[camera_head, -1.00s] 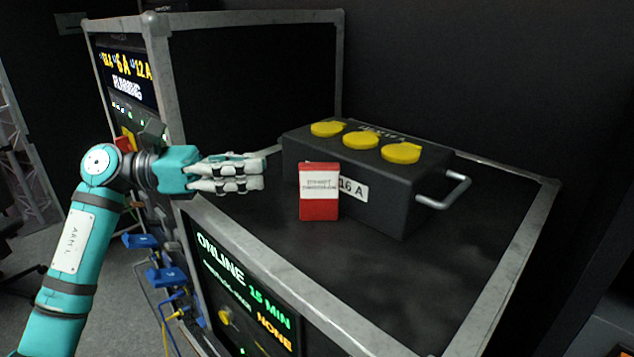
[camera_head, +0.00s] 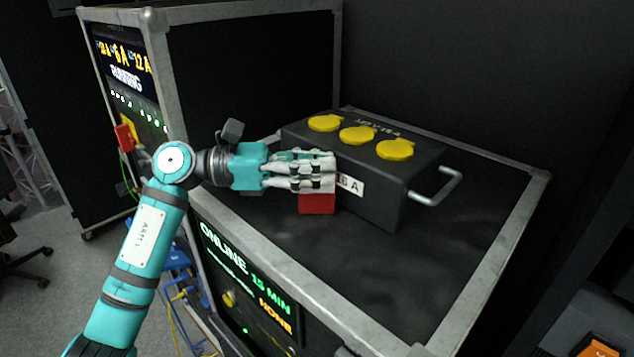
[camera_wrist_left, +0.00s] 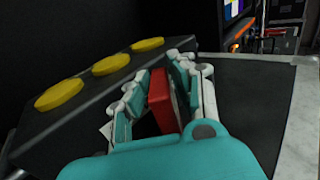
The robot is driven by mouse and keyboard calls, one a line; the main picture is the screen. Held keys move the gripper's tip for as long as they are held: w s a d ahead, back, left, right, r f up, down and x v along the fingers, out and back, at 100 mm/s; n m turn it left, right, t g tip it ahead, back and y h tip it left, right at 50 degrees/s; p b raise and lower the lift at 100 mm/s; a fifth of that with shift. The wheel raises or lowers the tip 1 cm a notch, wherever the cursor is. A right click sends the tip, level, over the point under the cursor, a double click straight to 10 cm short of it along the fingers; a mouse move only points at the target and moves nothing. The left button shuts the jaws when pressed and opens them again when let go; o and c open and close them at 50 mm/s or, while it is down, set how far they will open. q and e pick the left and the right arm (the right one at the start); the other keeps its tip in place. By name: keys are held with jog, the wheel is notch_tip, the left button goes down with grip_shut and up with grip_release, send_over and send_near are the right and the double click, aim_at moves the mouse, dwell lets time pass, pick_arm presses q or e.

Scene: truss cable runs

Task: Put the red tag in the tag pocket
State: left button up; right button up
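The red tag (camera_head: 317,203), a small upright red block with a white label, stands on the black case top against the front of the dark box. My left gripper (camera_head: 330,172) reaches in from the left and covers its upper part in the head view. In the left wrist view the red tag (camera_wrist_left: 161,101) stands between the two fingers of my left gripper (camera_wrist_left: 155,85). The fingers are apart, with a dark gap on the tag's left side, so it does not look clamped. I cannot make out the tag pocket. My right gripper is not in view.
The dark box (camera_head: 375,195) has yellow round caps (camera_head: 358,135) and a metal handle (camera_head: 437,190). The case (camera_head: 440,270) has a raised metal edge and free room at front right. A second rack (camera_head: 125,75) stands behind left, with a red-and-yellow part (camera_head: 125,137).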

pick_arm(q)
jog(key=shift+a, duration=0.1)
jog(key=shift+c, duration=0.3)
grip_shut()
jog(key=shift+r, duration=0.15)
